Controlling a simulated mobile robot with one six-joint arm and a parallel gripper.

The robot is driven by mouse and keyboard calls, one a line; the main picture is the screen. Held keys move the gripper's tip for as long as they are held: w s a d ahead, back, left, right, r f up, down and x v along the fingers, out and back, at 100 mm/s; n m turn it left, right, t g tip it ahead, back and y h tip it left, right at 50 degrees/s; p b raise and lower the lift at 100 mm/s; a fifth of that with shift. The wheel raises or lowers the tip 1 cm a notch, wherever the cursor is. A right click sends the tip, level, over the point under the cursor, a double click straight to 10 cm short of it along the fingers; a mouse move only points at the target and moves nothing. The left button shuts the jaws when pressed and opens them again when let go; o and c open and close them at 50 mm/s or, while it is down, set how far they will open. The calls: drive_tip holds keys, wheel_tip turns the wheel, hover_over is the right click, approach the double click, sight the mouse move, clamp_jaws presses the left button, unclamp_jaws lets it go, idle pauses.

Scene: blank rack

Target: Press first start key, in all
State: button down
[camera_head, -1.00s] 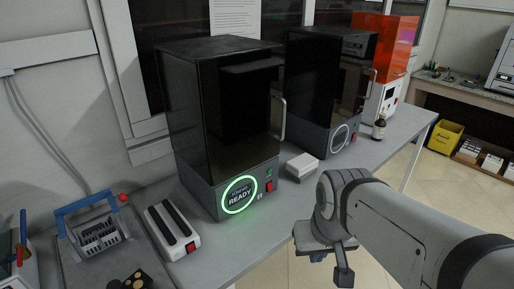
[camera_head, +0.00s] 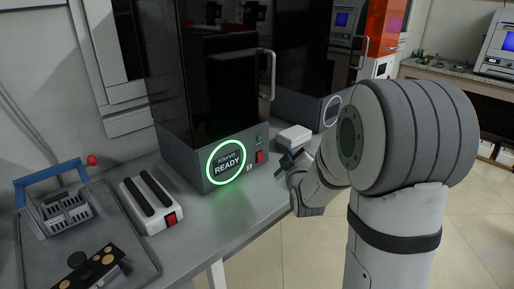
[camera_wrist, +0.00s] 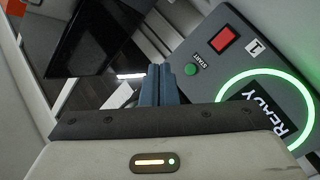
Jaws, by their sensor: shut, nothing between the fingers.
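The first machine (camera_head: 200,180) is a dark box with a glowing green ring reading READY (camera_head: 227,161). Its small green start key (camera_head: 259,139) sits on the front panel above a red switch (camera_head: 259,157). In the wrist view the green key (camera_wrist: 191,69), labelled START, is beside the red switch (camera_wrist: 223,39) and a label "1" (camera_wrist: 257,48). My gripper (camera_head: 284,164) is shut and empty, just right of the panel. In the wrist view its closed fingertips (camera_wrist: 160,72) appear left of the key; whether they touch it cannot be told.
A second dark machine (camera_head: 297,108) with an unlit grey ring stands behind to the right. A white device with two black slots (camera_head: 150,203) and a tray with a blue-handled rack (camera_head: 62,207) stand at left.

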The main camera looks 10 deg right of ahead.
sight(259, 138)
drive_tip(key=shift+w+d+f+n+t, duration=0.1)
drive_tip(key=shift+w+f+n+t, duration=0.25)
drive_tip(key=shift+t, duration=0.35)
drive_tip(key=shift+w, duration=0.1)
drive_tip(key=w+a+p, duration=0.1)
drive_tip(key=w+a, duration=0.4)
drive_tip(key=w, duration=0.2)
drive_tip(key=shift+w+a, duration=0.15)
drive_tip(key=shift+a, duration=0.05)
idle(1.9)
drive_tip(key=shift+w+a+b, duration=0.15)
drive_tip(key=shift+w+b, duration=0.05)
drive_tip(key=shift+b, duration=0.25)
